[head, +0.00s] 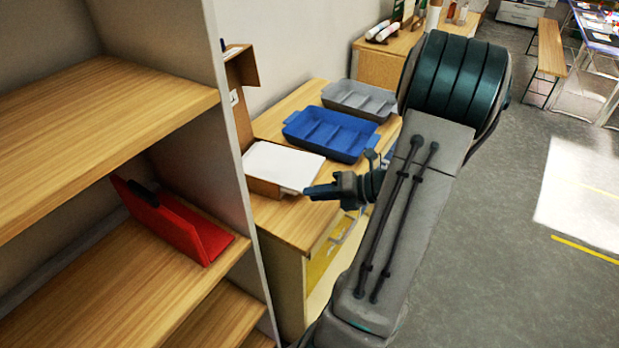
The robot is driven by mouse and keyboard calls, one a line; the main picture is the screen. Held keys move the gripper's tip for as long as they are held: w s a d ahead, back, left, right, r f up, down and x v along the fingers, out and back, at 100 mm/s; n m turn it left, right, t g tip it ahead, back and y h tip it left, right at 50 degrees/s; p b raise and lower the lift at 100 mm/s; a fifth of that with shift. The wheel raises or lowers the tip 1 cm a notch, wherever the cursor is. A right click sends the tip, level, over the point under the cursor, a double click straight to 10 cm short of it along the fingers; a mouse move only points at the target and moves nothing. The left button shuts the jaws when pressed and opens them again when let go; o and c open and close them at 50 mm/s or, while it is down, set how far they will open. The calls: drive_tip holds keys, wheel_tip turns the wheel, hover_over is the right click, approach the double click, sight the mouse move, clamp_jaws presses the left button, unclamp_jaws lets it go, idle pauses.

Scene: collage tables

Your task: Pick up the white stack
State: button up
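The white stack (284,163) looks like a pile of white sheets lying flat in an open cardboard box (262,187) on a wooden cabinet. My gripper (308,191) is at the box's front right corner, close to the near right edge of the white stack. From this view I cannot tell whether the fingers touch the stack or box, or whether they are apart. My arm hides part of the cabinet top to the right.
A blue divided tray (331,146) and a grey divided tray (358,97) stand behind the box on the cabinet (300,232). Open floor (500,220) lies to the right.

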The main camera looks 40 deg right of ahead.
drive_tip(key=s+d+f+m+t+h, duration=0.2)
drive_tip(key=d+f+m+t+h, duration=0.15)
drive_tip(key=d+m, duration=0.55)
drive_tip(key=shift+n+t+y, duration=0.25)
drive_tip(key=shift+n+t, duration=0.05)
drive_tip(key=shift+t, duration=0.05)
drive_tip(key=b+x, duration=0.1)
drive_tip(key=x, duration=0.2)
drive_tip(key=r+b+x, duration=0.1)
drive_tip(key=b+x, duration=0.1)
drive_tip(key=x, duration=0.1)
drive_tip(key=b+x, duration=0.2)
drive_tip(key=x, duration=0.2)
drive_tip(key=shift+w+a+r, duration=0.15)
clamp_jaws()
wheel_tip(320, 180, up, 3)
drive_tip(key=p, duration=0.3)
drive_tip(key=shift+f, duration=0.3)
